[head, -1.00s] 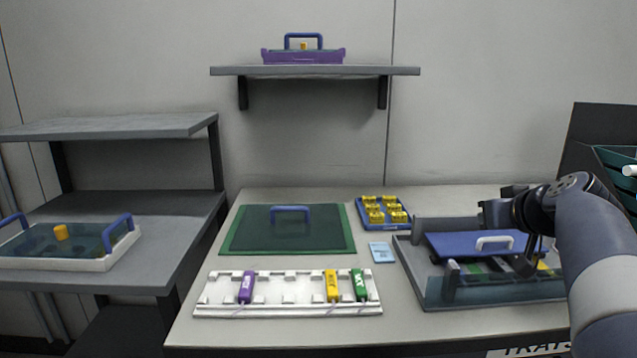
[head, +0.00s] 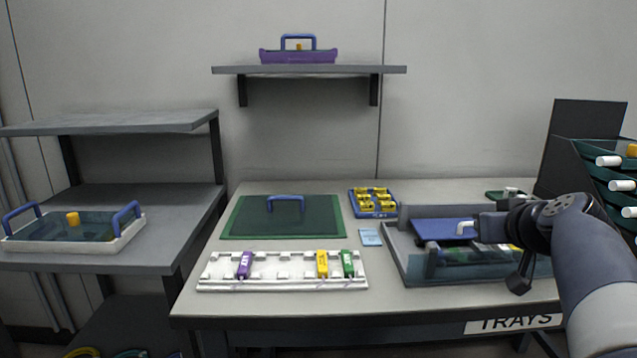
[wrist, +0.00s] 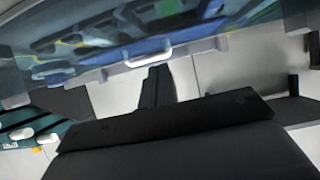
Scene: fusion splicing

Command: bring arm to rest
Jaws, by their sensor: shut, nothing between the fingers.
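My gripper (head: 484,228) is at the right of the bench, in front of and partly over the splicer tray, with its fingers small and dark in the head view. It appears shut and empty. The wrist view shows the dark fingers (wrist: 157,86) together with nothing between them. My arm hides the tray's right end.
A dark rack with teal bins (head: 590,160) stands close at right. Shelves (head: 150,255) stand left.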

